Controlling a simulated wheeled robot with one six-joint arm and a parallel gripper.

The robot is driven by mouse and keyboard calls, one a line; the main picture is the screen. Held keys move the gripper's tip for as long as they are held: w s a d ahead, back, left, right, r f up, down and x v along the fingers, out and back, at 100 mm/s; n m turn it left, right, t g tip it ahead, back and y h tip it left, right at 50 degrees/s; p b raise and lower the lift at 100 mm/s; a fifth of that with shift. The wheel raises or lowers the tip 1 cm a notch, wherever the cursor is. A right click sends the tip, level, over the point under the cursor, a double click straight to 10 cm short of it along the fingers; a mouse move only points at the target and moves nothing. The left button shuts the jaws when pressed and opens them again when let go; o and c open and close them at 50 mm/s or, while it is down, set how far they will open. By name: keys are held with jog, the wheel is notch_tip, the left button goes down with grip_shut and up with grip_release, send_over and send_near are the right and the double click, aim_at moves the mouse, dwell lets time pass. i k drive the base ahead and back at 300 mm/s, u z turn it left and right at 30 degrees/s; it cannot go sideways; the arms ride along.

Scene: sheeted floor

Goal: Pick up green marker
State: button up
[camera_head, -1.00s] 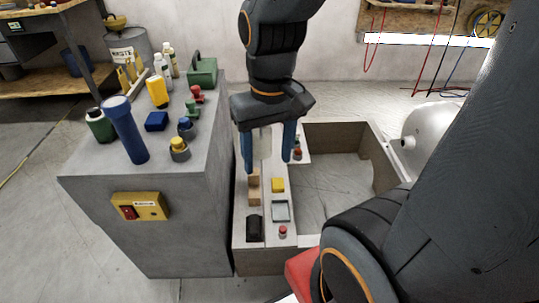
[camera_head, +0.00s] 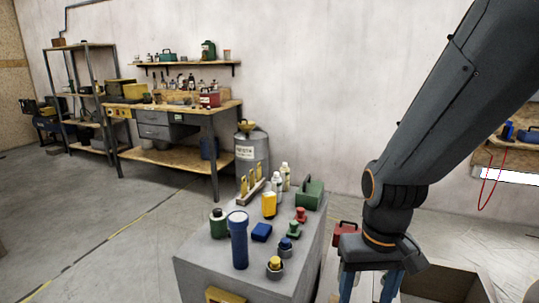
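A small green knob-shaped piece (camera_head: 293,230), which looks like the green marker, stands on the grey cabinet top (camera_head: 215,262) behind a blue-topped piece (camera_head: 285,245) and just in front of a similar red piece (camera_head: 301,215). My gripper (camera_head: 368,288) hangs right of the cabinet, pointing down, clear of the green piece. Its two blue fingers are apart, and I see nothing held between them. The fingertips are near the bottom edge of the picture.
A blue flashlight (camera_head: 238,242), yellow-topped piece (camera_head: 274,266), blue block (camera_head: 261,232), yellow bottle (camera_head: 269,205) and green case (camera_head: 310,194) crowd the cabinet top. An open box (camera_head: 455,283) lies below my gripper. A red toolbox (camera_head: 344,233) is behind. Floor at left is clear.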

aim_at(293, 231)
jog(key=z, duration=2.7)
jog(key=k, duration=0.85)
jog(key=u, duration=2.4)
jog(key=i, duration=0.5)
jog(key=z, duration=0.05)
